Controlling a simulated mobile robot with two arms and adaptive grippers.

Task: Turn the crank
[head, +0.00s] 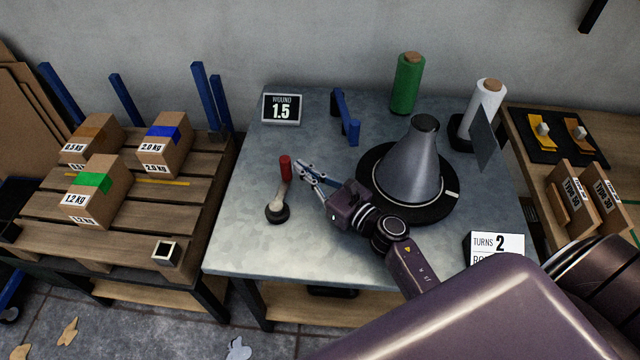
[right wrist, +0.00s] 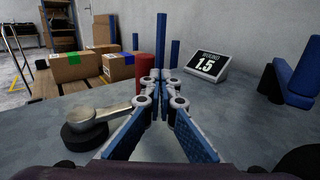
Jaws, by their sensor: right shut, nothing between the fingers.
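The crank (head: 281,199) stands on the left part of the grey table. It has a dark round hub (head: 277,213), a pale metal arm and an upright red handle (head: 286,168). The red handle points to the far side of the hub. My right gripper (head: 300,167) is just right of the red handle, with its fingers shut and empty. In the right wrist view the red handle (right wrist: 145,68) shows just beyond and left of the fingertips (right wrist: 160,78); I cannot tell whether they touch. My left gripper is not in view.
A display reading "WOUND 1.5" (head: 281,108) stands at the table's back left. A grey cone on a dark turntable (head: 412,170) stands right of my right gripper. A card reading "TURNS 2" (head: 497,244) is at the front right. A pallet with labelled boxes (head: 98,190) is at left.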

